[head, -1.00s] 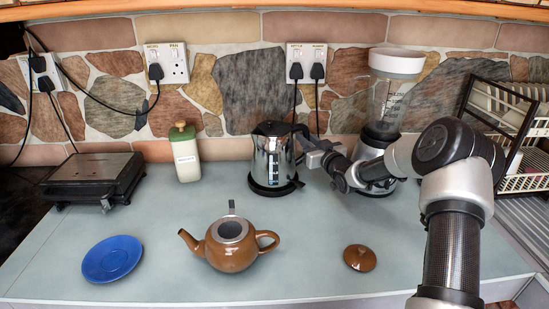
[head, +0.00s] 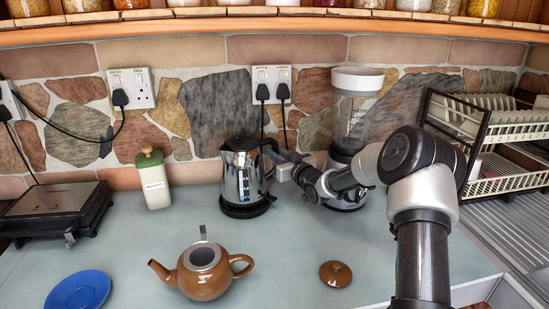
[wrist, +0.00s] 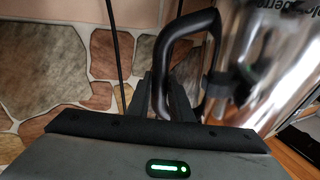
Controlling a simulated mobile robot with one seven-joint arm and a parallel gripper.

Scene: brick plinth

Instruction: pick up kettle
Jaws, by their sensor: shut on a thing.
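The kettle (head: 240,176) is a shiny steel jug with a black lid and black handle. It stands upright at its black base (head: 245,209) near the back wall in the head view. My gripper (head: 276,168) reaches in from the right and is shut on the kettle's handle. In the wrist view, the dark fingers (wrist: 172,97) close on the black handle loop (wrist: 183,45), with the steel body (wrist: 270,60) beyond at the right. I see no clear gap between kettle and base.
A blender (head: 350,120) stands close behind my wrist. A brown teapot (head: 205,271), its lid (head: 335,273) and a blue saucer (head: 78,290) lie in front. A green-topped canister (head: 153,180) and a black appliance (head: 55,210) are left. A dish rack (head: 500,130) is right.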

